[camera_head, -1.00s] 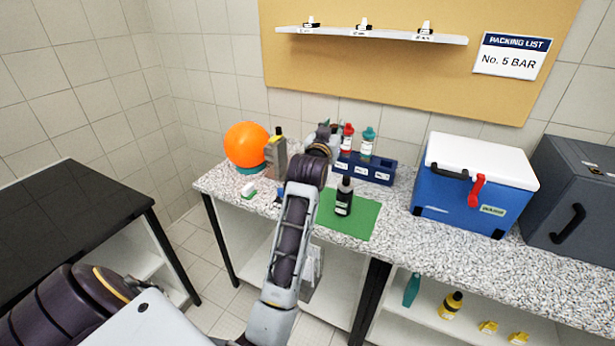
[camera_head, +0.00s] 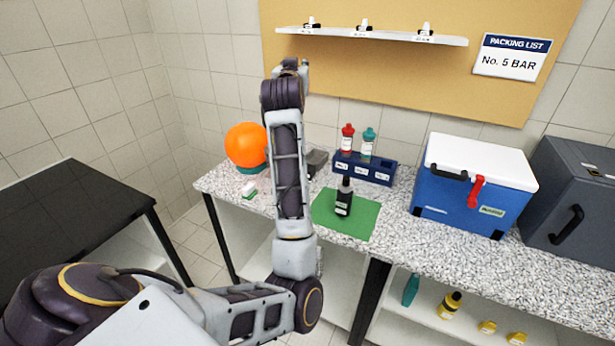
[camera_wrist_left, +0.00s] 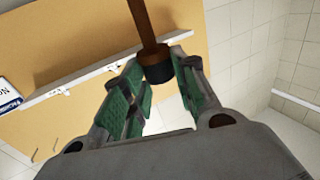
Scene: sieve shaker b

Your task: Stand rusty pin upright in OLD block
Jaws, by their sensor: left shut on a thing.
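In the left wrist view a rusty brown pin (camera_wrist_left: 147,25) with a dark end sits between the green-padded fingers of my left gripper (camera_wrist_left: 158,75). The gripper is shut on it, and the pin sticks out past the fingertips. In the head view my left gripper (camera_head: 290,66) is raised high above the bench, in front of the board. The pin is hidden there behind my wrist. A grey block-like thing (camera_head: 317,161) stands on the bench just right of my forearm. No OLD marking can be read on it. My right gripper is not in view.
Behind is a blue rack (camera_head: 378,172) with bottles; right is a blue cooler (camera_head: 470,200). The shelf (camera_head: 390,36) hangs above.

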